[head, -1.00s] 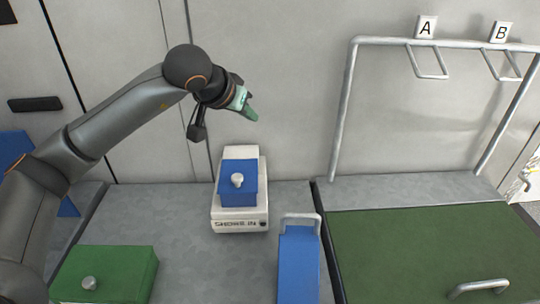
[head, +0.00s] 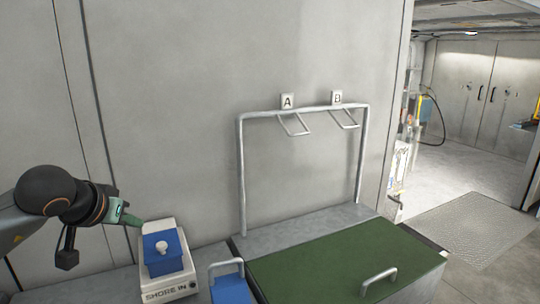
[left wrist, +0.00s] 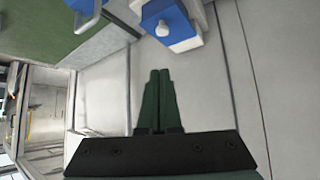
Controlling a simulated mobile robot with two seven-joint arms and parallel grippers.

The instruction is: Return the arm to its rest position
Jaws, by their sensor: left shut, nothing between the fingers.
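My left gripper (head: 132,219) is at the left of the head view, raised near the wall and just to the left of the white box. Its green fingers are together and hold nothing; they also show closed in the left wrist view (left wrist: 160,95). My right gripper is in neither view. My left arm reaches in from the left edge, and most of it is out of the picture.
A white box (head: 172,292) marked "SHORE IN" carries a blue block (head: 164,262) with a pale knob. A blue case (head: 230,290) and a green lid (head: 330,258) lie to its right. A metal rack (head: 241,170) has hooks labelled A and B. Open floor (head: 470,228) lies at right.

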